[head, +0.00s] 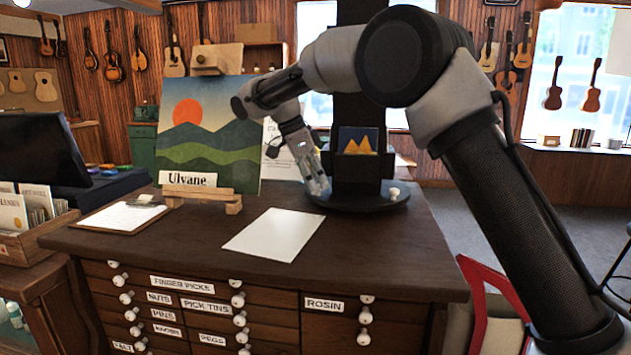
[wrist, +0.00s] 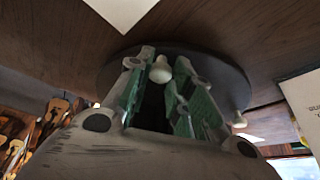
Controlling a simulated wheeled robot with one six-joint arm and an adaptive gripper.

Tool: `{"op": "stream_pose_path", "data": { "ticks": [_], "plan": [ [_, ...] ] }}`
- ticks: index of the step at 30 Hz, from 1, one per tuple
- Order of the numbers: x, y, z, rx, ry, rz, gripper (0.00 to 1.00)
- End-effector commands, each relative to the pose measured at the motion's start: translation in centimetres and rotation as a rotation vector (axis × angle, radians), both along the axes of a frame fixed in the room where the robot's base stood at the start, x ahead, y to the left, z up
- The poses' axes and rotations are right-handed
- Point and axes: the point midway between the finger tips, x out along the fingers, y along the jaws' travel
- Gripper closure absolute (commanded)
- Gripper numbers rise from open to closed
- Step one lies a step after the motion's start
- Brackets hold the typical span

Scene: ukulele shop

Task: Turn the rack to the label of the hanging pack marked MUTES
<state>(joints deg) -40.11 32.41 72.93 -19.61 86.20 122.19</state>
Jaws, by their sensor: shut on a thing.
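The rack (head: 358,183) is a dark upright stand on a round dark base (head: 365,205) at the back right of the counter. A blue card with orange peaks (head: 357,140) faces the head camera from its pocket. No pack marked MUTES can be read in either view. My gripper (head: 317,188) reaches down at the left edge of the base. In the wrist view its green-padded fingers are shut on a white knob (wrist: 160,69) on the base. Another white knob (head: 394,193) stands at the base's right; a second knob also shows in the wrist view (wrist: 238,120).
A landscape picture marked Ulvane (head: 208,128) stands on a wooden easel (head: 203,197) left of my gripper. A blank white sheet (head: 274,234) lies in front of the rack. A clipboard (head: 122,216) lies at the left. The counter's front right is clear.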

Motion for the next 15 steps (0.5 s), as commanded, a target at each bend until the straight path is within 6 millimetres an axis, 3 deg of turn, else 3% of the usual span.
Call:
{"op": "stream_pose_path", "data": {
  "ticks": [2, 3, 4, 15],
  "plan": [
    [0.05, -0.09, 0.07, -0.001, -0.001, -0.001, 1.0],
    [0.05, -0.09, 0.07, -0.001, -0.001, -0.001, 0.73],
    [0.05, -0.09, 0.07, -0.001, -0.001, -0.001, 0.69],
    [0.0, 0.14, 0.4, 0.0, -0.001, 0.0, 0.69]
  ]
}}
